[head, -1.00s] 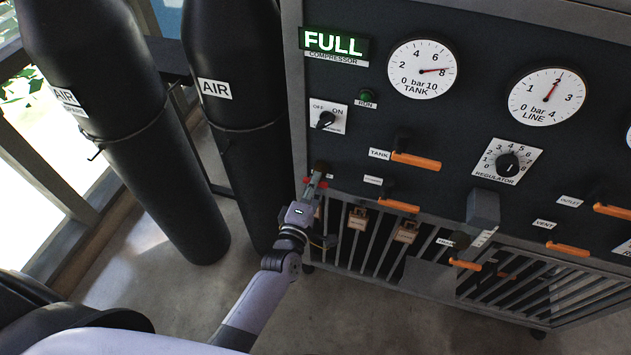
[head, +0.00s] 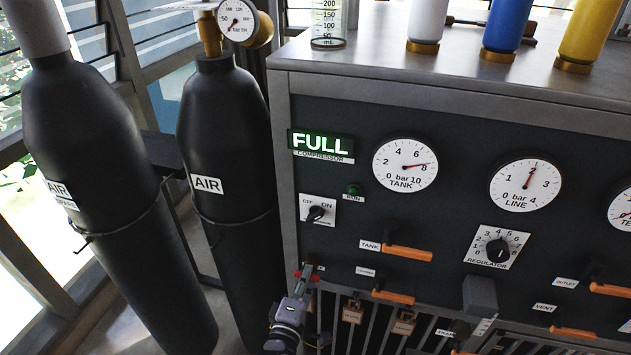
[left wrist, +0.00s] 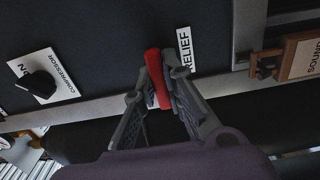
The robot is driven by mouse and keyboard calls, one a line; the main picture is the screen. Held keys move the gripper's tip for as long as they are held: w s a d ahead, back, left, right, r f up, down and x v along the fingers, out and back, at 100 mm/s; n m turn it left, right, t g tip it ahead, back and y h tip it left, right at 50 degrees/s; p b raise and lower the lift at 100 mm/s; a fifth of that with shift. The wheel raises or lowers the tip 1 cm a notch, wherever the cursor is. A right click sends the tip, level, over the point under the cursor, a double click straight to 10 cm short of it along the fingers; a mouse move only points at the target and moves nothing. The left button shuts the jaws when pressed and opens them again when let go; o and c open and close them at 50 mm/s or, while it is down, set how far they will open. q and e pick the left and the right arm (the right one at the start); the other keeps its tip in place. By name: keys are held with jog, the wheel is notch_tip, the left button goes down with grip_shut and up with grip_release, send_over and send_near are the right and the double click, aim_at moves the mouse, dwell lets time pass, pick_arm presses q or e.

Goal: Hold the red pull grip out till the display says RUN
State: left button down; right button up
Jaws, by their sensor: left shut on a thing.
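The red pull grip (left wrist: 158,78) is on the panel beside a RELIEF label (left wrist: 184,48). My left gripper (left wrist: 159,84) is shut on it, with one finger on each side. In the head view my left gripper (head: 304,280) is at the panel's lower left, and a little red shows at its fingertips. How far the grip is out from the panel I cannot tell. The compressor display (head: 320,144) reads FULL in lit letters. My right gripper is not in view.
Two black AIR cylinders (head: 230,150) stand left of the panel. The OFF/ON compressor switch (head: 317,212) is above my gripper, with the green RUN lamp (head: 353,190) near it. The TANK gauge (head: 405,165) reads near 8. Several orange handles (head: 407,253) stick out to the right.

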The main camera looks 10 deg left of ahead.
pick_arm(q)
jog(key=shift+s, duration=0.1)
dwell(0.3)
jog(key=shift+s, duration=0.55)
jog(key=shift+f, duration=0.2)
dwell(1.6)
jog(key=c, duration=1.6)
grip_release()
jog(key=shift+r, duration=0.15)
jog(key=s+p, duration=0.2)
jog(key=s, duration=0.5)
jog(key=shift+a, duration=0.15)
